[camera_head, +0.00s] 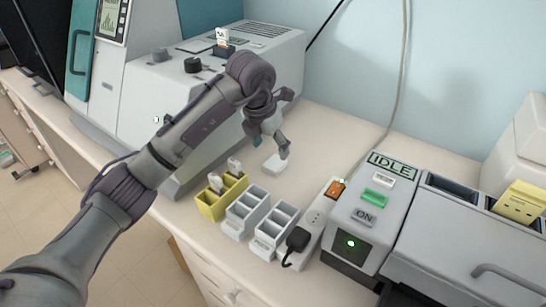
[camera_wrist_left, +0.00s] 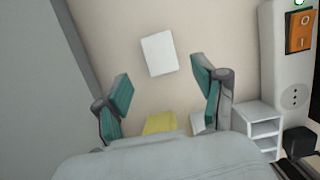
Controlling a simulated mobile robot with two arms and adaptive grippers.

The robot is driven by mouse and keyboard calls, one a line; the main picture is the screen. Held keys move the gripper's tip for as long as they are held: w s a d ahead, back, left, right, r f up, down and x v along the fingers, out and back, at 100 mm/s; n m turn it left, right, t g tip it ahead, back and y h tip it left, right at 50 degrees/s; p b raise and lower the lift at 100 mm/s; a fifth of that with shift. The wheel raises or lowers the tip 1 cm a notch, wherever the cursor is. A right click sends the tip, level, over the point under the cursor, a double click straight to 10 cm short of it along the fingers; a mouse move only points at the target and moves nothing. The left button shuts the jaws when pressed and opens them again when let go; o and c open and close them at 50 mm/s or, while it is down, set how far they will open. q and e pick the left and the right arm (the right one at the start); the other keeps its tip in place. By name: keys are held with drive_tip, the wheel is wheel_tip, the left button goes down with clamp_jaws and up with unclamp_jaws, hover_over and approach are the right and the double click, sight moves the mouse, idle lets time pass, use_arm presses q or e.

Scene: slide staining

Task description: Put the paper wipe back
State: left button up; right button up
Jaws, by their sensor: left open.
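The paper wipe (camera_head: 276,163) is a small white rectangle lying flat on the counter, just below my left gripper in the head view. In the left wrist view the wipe (camera_wrist_left: 158,53) lies ahead of the fingertips, in line with the gap between them. My left gripper (camera_head: 271,144) is open and empty above the counter. Its two teal-padded fingers also show in the left wrist view (camera_wrist_left: 162,82), apart, with nothing between them. The wipe looks fully visible and not touched. My right gripper is not in view.
A yellow slide rack (camera_head: 212,203) and two pale racks (camera_head: 235,226) stand nearer the front edge. A large grey machine (camera_head: 150,105) is on the left. The machine reading IDLE (camera_head: 345,215) and a power strip (camera_head: 313,225) are on the right. Counter behind the wipe is clear.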

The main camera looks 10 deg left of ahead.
use_arm(q)
drive_tip(key=v, duration=0.6)
drive_tip(key=shift+r, duration=0.1)
